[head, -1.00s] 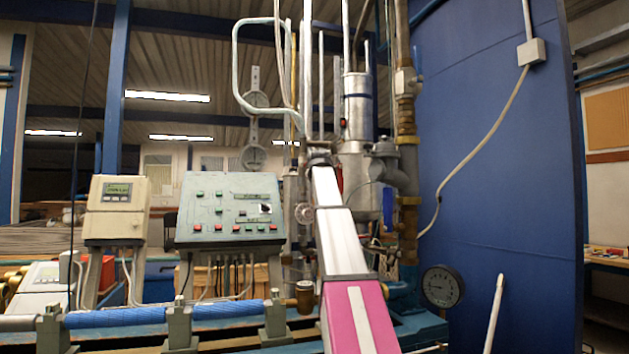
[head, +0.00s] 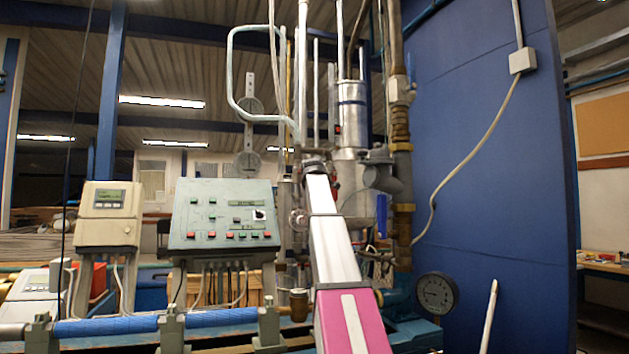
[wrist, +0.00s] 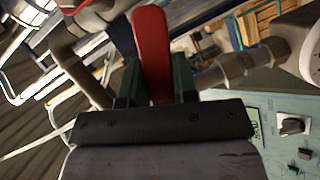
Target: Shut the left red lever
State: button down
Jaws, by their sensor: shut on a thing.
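The red lever (wrist: 152,45) stands upright in the wrist view, between the two dark green fingers of my gripper (wrist: 157,78). My gripper is shut on it. The lever's lower end is hidden behind the gripper's dark body. In the head view my arm reaches up to the pipework, and my gripper (head: 314,160) is small and partly hidden at its far end. I cannot clearly make out the held lever there.
A grey-green control panel (head: 222,205) with buttons stands left of my arm. A beige meter box (head: 108,212) is further left. Vertical pipes (head: 400,130) and a silver cylinder (head: 352,110) crowd the gripper's right. A round gauge (head: 437,293) sits lower right, before a blue wall (head: 490,190).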

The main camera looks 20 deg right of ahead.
jog(key=c, duration=0.9)
grip_release()
jog(key=shift+s, duration=0.1)
jog(key=v, duration=1)
jog(key=shift+s, duration=0.3)
jog(key=shift+a+r, duration=0.1)
jog(key=shift+a, duration=0.05)
